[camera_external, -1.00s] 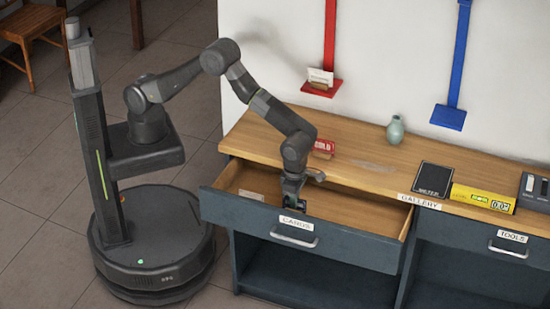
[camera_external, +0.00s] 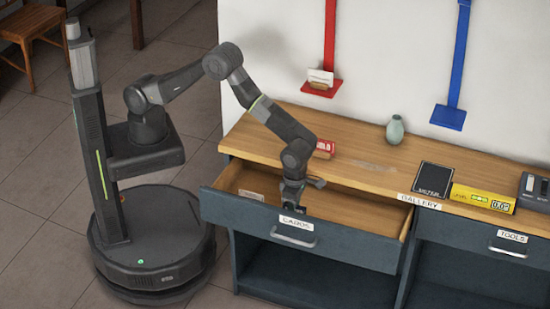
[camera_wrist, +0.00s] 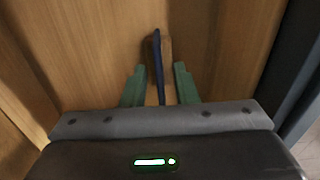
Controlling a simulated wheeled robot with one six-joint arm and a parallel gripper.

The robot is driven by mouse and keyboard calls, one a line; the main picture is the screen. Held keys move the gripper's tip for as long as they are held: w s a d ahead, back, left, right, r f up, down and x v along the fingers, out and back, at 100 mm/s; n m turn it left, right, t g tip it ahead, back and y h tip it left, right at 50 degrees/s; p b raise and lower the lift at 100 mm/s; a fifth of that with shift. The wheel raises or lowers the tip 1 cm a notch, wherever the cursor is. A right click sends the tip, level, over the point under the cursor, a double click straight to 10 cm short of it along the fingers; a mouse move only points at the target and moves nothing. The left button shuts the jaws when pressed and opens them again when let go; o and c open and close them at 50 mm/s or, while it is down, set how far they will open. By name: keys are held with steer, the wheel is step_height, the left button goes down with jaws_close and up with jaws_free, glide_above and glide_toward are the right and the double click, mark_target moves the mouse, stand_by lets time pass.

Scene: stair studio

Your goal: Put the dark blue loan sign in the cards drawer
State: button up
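The cards drawer (camera_external: 345,243), labelled CARDS, is pulled open. My gripper (camera_external: 293,208) points down inside it, near its left-middle part behind the front panel. In the wrist view, the dark blue sign (camera_wrist: 157,62) is seen edge-on as a thin upright plate, with a wooden piece (camera_wrist: 167,48) beside it. The green fingers of my gripper (camera_wrist: 159,86) stand on either side of the sign, with a visible gap to it on both sides. The sign's face cannot be seen. In the external view my gripper largely hides it.
A small pale card (camera_external: 251,195) lies in the drawer's left part. On the counter are a red sign (camera_external: 324,148), a green vase (camera_external: 395,130), a black pad (camera_external: 434,179) and a yellow device (camera_external: 483,198). The drawer's right part is clear.

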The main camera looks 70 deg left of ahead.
step_height(320, 180, up, 12)
stand_by(0.4)
